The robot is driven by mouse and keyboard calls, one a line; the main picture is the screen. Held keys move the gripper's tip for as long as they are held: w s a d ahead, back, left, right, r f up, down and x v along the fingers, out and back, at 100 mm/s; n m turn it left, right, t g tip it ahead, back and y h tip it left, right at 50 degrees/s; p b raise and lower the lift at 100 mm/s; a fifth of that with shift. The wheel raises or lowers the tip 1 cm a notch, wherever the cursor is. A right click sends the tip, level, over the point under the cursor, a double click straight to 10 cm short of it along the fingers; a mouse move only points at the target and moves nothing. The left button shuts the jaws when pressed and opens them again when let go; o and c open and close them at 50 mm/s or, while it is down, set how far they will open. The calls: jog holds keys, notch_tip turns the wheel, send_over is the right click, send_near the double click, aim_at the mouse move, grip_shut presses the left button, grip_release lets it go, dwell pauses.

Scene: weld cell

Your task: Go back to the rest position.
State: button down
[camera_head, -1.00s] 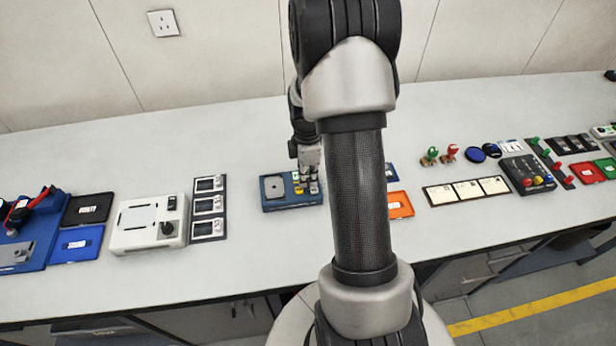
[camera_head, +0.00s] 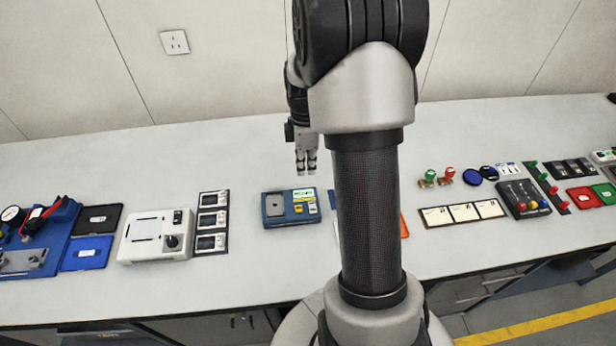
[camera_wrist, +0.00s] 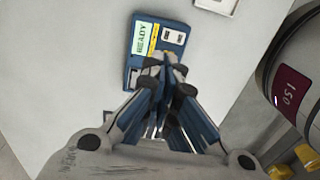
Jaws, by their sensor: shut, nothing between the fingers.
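My gripper (camera_head: 306,168) hangs fingers down above the back part of the bench, left of my arm's upright link in the head view. It is shut and empty. It is raised behind a blue device (camera_head: 290,207) with a grey square plate, a small screen and yellow parts, and does not touch it. In the wrist view my gripper (camera_wrist: 168,75) points toward the same blue device (camera_wrist: 156,48), whose green screen reads READY. My fingers hide part of that device there.
Left on the bench (camera_head: 260,265) are a white box with a knob (camera_head: 155,237), three framed panels (camera_head: 211,222) and blue and black trays. Right are stamps (camera_head: 438,177), a card strip (camera_head: 462,213) and a black lever box (camera_head: 523,198). My arm partly hides an orange tray (camera_head: 404,226).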

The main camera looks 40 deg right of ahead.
jog(key=shift+w+d+r, duration=0.1)
jog(key=shift+w+r, duration=0.05)
jog(key=shift+r, duration=0.65)
jog(key=s+a+r+m+t, duration=0.2)
jog(key=a+r+m, duration=0.1)
jog(key=a+r, duration=0.5)
jog(key=s+a+r+m+t+b, duration=0.1)
jog(key=s+a+r+m, duration=0.2)
jog(key=s+a, duration=0.3)
jog(key=s+a+r+m+t+b, duration=0.1)
jog(key=s+a+r+m+t, duration=0.1)
jog(key=s+a+r+m, duration=0.2)
jog(key=s+a+m, duration=0.1)
jog(key=s+a, duration=0.2)
jog(key=s, duration=0.3)
jog(key=shift+s+a+m, duration=0.25)
jog(key=shift+a+m, duration=0.05)
jog(key=shift+m, duration=0.1)
